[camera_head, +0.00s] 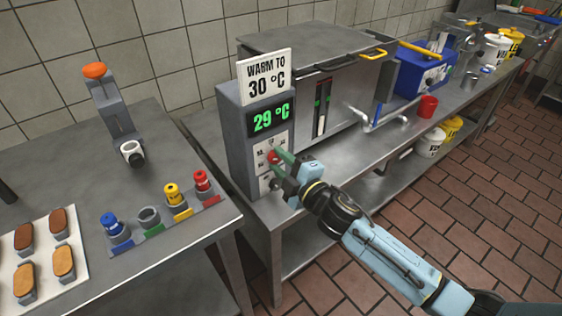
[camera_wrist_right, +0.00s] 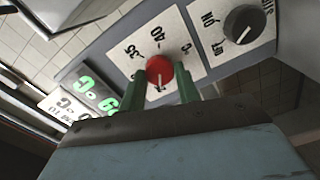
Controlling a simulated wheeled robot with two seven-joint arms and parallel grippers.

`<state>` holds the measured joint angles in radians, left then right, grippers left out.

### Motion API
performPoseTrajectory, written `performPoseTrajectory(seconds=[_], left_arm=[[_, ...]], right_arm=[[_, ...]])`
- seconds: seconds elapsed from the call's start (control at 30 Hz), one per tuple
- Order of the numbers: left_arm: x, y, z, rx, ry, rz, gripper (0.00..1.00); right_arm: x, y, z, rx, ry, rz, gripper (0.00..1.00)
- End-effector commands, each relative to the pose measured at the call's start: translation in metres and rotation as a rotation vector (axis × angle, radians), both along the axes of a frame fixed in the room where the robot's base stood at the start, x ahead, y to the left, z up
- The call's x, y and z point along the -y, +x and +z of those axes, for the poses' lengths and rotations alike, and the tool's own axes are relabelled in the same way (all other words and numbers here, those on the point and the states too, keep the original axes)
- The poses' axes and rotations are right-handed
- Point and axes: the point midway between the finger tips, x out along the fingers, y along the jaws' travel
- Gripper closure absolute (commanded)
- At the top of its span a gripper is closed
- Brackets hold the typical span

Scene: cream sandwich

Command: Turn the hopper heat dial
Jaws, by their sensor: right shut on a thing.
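The hopper heat dial (camera_head: 273,157) is a red knob on the front of a grey control box (camera_head: 233,130). My right gripper (camera_head: 281,162) has its green fingers around the dial, one on each side. In the right wrist view the red dial (camera_wrist_right: 159,69) sits between the fingertips (camera_wrist_right: 160,88), on a white plate with marks such as 35 and 40. The display (camera_head: 270,118) reads 29 °C in green. A sign (camera_head: 265,76) on top says "WARM TO 30 °C". My left gripper is not in view.
A black knob (camera_wrist_right: 242,24) marked ON sits beside the dial plate. The steel hopper (camera_head: 320,60) stands right behind the box. On the left table are a tray (camera_head: 84,262) of small cakes and several coloured-top nozzles. A red cup (camera_head: 428,106) stands on the right bench.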

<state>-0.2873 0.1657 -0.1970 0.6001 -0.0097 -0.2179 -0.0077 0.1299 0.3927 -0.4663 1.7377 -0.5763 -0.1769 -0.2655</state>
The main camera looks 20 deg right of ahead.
Motion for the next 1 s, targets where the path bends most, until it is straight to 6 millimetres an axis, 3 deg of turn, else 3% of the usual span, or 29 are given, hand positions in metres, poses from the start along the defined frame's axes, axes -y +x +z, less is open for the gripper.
performPoseTrajectory(seconds=[0.2, 0.23, 0.4, 0.77, 1.0], left_arm=[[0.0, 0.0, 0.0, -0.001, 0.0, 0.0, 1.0], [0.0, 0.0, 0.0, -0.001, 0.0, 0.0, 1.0], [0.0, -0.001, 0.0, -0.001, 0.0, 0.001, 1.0], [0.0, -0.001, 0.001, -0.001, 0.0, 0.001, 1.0], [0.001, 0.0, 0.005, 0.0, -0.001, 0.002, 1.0]], right_arm=[[-0.001, 0.0, 0.0, 0.001, 0.002, 0.003, 0.91], [-0.001, 0.0, 0.0, 0.001, 0.003, 0.003, 0.65], [-0.001, 0.0, 0.0, 0.001, 0.002, 0.002, 0.46], [0.002, -0.006, -0.001, -0.002, 0.002, 0.0, 0.46], [0.015, -0.041, -0.001, -0.004, 0.003, 0.0, 0.46]])
